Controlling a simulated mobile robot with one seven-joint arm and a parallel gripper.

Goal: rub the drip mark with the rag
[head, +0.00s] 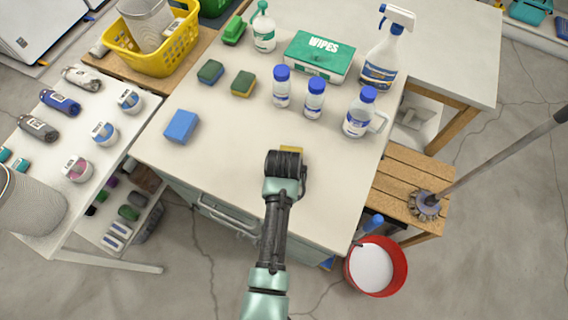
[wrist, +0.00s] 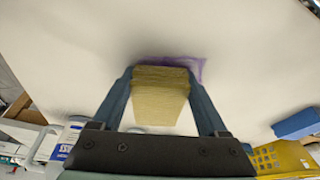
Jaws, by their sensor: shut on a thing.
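My gripper (head: 286,158) is over the front middle of the pale worktop, with its fingers shut on a yellow rag (head: 292,149). In the wrist view the rag (wrist: 160,98) is a thick, block-like folded piece between the two fingertips (wrist: 161,76). A purple drip mark (wrist: 197,65) shows on the white surface, just past the rag and to its right in the wrist view. The rag covers part of the mark. I cannot tell whether the rag touches the surface. In the head view my gripper hides the mark.
Blue-capped bottles (head: 315,100), a jug (head: 361,115), a spray bottle (head: 386,50) and a wipes box (head: 319,57) stand at the back and right. A blue sponge (head: 181,126) lies to the left. The worktop between it and my gripper is clear.

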